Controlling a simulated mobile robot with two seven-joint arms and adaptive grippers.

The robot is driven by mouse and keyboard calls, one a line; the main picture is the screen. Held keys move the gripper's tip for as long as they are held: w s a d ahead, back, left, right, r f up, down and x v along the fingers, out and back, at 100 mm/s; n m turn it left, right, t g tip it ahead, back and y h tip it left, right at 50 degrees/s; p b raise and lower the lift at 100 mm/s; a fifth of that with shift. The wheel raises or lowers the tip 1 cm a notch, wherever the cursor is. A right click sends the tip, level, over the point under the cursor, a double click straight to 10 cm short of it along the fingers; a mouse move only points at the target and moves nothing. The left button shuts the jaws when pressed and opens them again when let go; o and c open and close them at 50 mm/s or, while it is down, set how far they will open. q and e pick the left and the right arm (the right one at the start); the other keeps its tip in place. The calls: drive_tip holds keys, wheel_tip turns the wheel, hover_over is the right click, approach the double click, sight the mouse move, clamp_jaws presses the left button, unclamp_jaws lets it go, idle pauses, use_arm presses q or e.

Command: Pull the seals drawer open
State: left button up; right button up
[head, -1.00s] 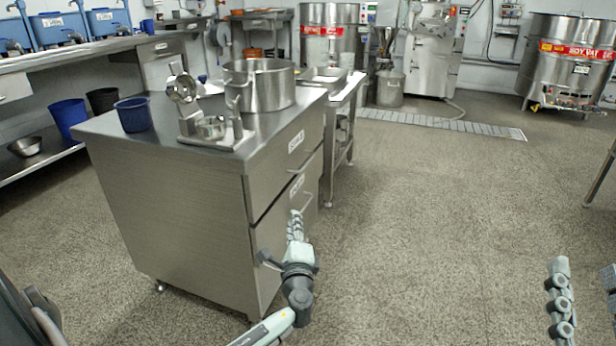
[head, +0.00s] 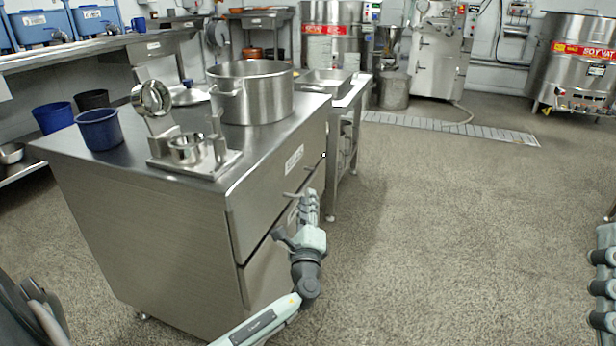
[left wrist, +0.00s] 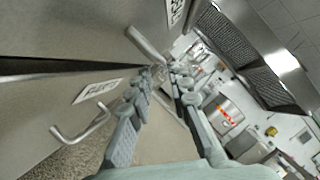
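A steel cabinet (head: 140,230) with two stacked drawers stands left of centre. The upper drawer (head: 275,185) has a label (head: 293,158) too small to read; both drawers look shut. My left gripper (head: 310,200) is at the cabinet front, by the upper drawer's handle (head: 291,195). In the left wrist view the fingers of the left gripper (left wrist: 166,70) are apart, with the upper handle (left wrist: 146,45) just beyond their tips. The lower drawer's handle (left wrist: 80,128) and label (left wrist: 97,90) are to the left. My right gripper (head: 604,285) is cut off at the right edge.
On the cabinet stand a blue cup (head: 99,130), a large pot (head: 252,92) and a steel mill-like fixture (head: 190,145). A side table (head: 345,100) with a pan adjoins behind. The floor (head: 450,220) to the right is clear.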

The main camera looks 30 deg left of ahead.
sight(308, 180)
use_arm(q)
drive_tip(key=x, duration=0.7)
drive_tip(key=shift+w+a+r, duration=0.1)
clamp_jaws()
